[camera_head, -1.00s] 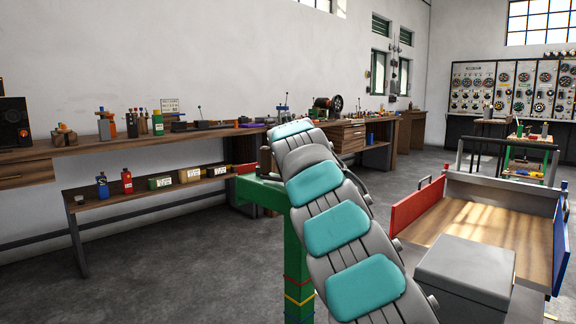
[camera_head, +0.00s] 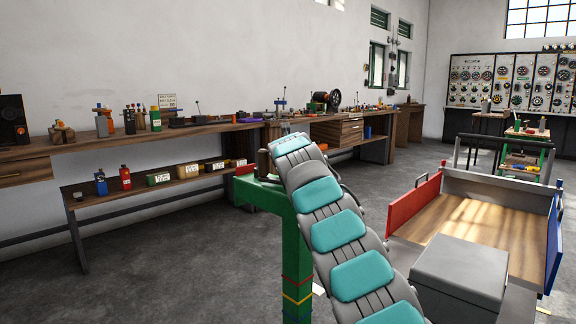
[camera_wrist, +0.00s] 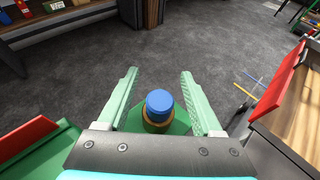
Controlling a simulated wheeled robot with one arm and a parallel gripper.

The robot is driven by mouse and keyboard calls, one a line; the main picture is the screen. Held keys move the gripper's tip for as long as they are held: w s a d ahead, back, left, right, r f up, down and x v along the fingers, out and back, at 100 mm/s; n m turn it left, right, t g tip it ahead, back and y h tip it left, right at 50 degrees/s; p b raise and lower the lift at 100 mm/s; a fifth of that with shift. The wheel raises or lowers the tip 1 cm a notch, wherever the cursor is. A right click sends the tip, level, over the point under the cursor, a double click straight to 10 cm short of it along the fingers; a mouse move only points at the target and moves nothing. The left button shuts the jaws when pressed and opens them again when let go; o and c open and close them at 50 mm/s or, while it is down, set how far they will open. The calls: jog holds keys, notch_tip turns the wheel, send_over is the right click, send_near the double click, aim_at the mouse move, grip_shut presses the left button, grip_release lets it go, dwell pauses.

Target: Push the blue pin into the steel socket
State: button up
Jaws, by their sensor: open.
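The blue pin (camera_wrist: 159,102) shows in the wrist view as a round blue top above a darker blue body. An orange-brown ring (camera_wrist: 156,126) is around or under its lower part, over a green surface. My gripper (camera_wrist: 158,74) is open, with one pale green finger on each side of the pin. There is a visible gap on both sides, and the pin is nearer the palm than the fingertips. How far the fingers are above it I cannot tell. I cannot pick out the steel socket. In the head view my arm hides the gripper and pin.
A long wooden bench (camera_head: 85,149) with tools and bottles runs along the wall. A cart with a red side panel (camera_wrist: 276,85) stands to the right of my gripper. It also shows in the head view (camera_head: 467,240). Grey floor (camera_wrist: 200,40) beyond the fingertips is clear.

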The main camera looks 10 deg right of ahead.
jog(key=shift+c, duration=0.2)
grip_shut()
dwell(0.4)
